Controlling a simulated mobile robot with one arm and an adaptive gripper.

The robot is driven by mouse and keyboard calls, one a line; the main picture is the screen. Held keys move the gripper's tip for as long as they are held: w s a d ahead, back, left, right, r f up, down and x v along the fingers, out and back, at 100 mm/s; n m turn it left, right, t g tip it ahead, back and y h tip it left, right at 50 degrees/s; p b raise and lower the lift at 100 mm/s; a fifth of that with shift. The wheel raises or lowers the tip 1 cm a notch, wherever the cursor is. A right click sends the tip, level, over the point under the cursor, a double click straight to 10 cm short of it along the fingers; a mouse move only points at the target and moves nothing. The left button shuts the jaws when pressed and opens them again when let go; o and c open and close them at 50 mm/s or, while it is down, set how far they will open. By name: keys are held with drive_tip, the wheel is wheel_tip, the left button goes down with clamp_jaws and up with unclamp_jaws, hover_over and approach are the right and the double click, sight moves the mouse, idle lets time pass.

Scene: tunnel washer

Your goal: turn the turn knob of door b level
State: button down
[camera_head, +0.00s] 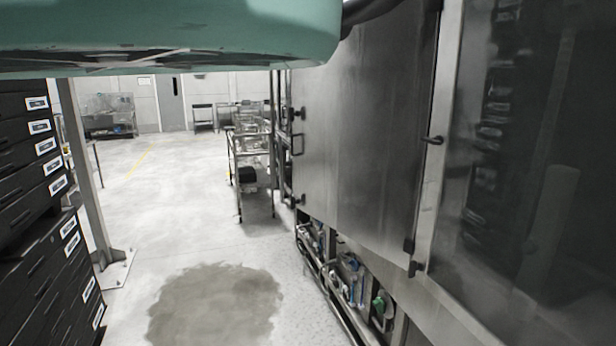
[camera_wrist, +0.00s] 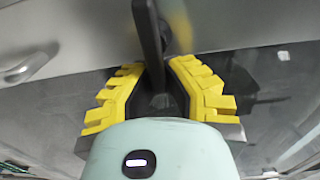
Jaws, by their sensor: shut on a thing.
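In the wrist view, a dark flat bar, the turn knob (camera_wrist: 149,38), runs nearly up and down in the picture, with a rounded hub beside it at its upper right. My gripper (camera_wrist: 157,70) has its yellow ridged fingers on either side of the knob's lower end and is shut on it. The knob stands against a grey metal panel. In the head view my gripper is not seen. A large steel door (camera_head: 365,120) fills the right there. A small dark turn knob (camera_head: 433,140) sits on the frame at its right edge; I cannot tell which door is b.
In the wrist view, a grey handle (camera_wrist: 28,66) sits on the panel at left. In the head view, black drawers (camera_head: 40,200) stand at left and a wire cart (camera_head: 250,165) stands farther back. Pipes and valves (camera_head: 350,280) run below the door.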

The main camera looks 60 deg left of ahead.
drive_tip(key=shift+f, duration=0.1)
idle(0.3)
drive_tip(key=c, duration=1)
unclamp_jaws()
drive_tip(key=shift+s+a, duration=0.1)
drive_tip(key=shift+s, duration=0.05)
drive_tip(key=shift+v, duration=3.55)
